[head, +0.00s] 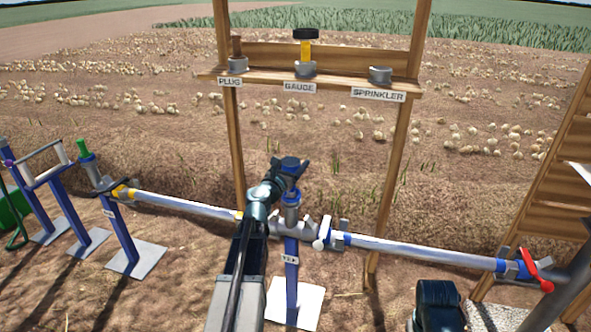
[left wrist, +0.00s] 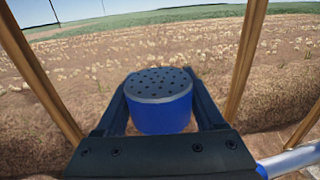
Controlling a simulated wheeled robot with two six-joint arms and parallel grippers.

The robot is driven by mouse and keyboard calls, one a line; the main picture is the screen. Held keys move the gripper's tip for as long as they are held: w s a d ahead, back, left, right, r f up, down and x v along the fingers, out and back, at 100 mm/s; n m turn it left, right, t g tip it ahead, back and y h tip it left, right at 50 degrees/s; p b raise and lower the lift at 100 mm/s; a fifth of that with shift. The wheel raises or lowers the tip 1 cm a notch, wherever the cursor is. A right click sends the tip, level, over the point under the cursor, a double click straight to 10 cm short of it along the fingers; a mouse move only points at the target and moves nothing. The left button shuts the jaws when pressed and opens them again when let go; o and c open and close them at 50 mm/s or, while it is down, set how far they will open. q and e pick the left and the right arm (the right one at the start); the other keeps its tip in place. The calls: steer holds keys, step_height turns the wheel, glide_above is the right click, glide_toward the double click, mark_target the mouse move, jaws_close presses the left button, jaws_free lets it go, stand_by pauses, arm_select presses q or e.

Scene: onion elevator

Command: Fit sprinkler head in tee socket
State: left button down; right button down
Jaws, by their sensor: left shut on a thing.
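My left gripper (head: 289,170) is over the tee in the middle of the pipe line. It is shut on the sprinkler head, whose blue body and grey, dotted top (left wrist: 160,85) show between the fingers in the left wrist view. In the head view the sprinkler head (head: 291,198) stands upright right above the tee (head: 290,226). My gripper hides part of it, and I cannot tell whether it is seated in the socket. The tee sits on a blue post with a label.
A wooden rack (head: 330,80) behind has labelled holders: a brown plug (head: 236,47), a black and yellow gauge (head: 306,45), and an empty sprinkler holder (head: 380,75). Pipes (head: 420,252) run left and right from the tee. A red-handled valve (head: 538,268) is at right.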

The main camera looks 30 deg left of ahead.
arm_select(q)
steer(key=shift+r, duration=0.15)
steer(key=shift+f+b, duration=0.3)
steer(key=shift+f, duration=0.1)
jaws_free()
steer(key=shift+r, duration=0.2)
steer(key=shift+r+p, duration=0.45)
steer(key=shift+p, duration=0.2)
steer(key=s+d, duration=0.1)
steer(key=s, duration=1.1)
steer(key=shift+f, duration=0.25)
